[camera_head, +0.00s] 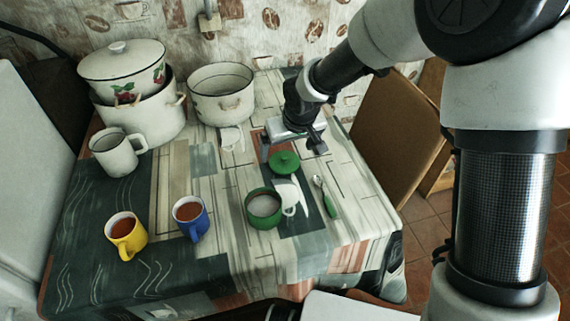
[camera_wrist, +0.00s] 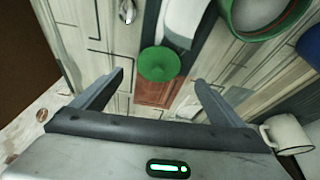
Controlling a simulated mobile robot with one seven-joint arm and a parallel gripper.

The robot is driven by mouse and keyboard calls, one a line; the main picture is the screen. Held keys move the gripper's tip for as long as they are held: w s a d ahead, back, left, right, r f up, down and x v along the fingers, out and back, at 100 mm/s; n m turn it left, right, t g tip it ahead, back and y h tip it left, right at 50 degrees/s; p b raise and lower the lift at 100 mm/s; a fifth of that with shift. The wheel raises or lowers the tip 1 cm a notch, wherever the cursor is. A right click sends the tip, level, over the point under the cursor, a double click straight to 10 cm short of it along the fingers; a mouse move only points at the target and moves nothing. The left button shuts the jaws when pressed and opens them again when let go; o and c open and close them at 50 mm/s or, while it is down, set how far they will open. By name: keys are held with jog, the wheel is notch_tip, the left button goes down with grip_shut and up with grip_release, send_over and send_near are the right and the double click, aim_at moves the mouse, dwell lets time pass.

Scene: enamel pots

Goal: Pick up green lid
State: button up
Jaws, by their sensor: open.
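The green lid (camera_head: 285,162) lies on the table, behind the green pot (camera_head: 264,209), with a small knob on top. In the wrist view the lid (camera_wrist: 159,64) is a round green disc ahead of the fingertips, about midway between them. My gripper (camera_head: 316,146) hangs over the table behind and to the right of the lid, apart from it. In the wrist view my gripper (camera_wrist: 159,80) has its two fingers spread, with nothing between them. The lid is in plain sight in both views.
A yellow mug (camera_head: 126,236), a blue mug (camera_head: 190,218), a white mug (camera_head: 117,152) and enamel pots (camera_head: 222,95) stand to the left. A chair (camera_head: 396,135) is at right.

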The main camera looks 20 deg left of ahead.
aim_at(285, 157)
jog(key=x, duration=0.3)
jog(key=b+x, duration=0.1)
jog(key=x, duration=0.2)
jog(key=shift+w+f, duration=0.15)
jog(key=shift+w, duration=0.15)
jog(key=c, duration=1.1)
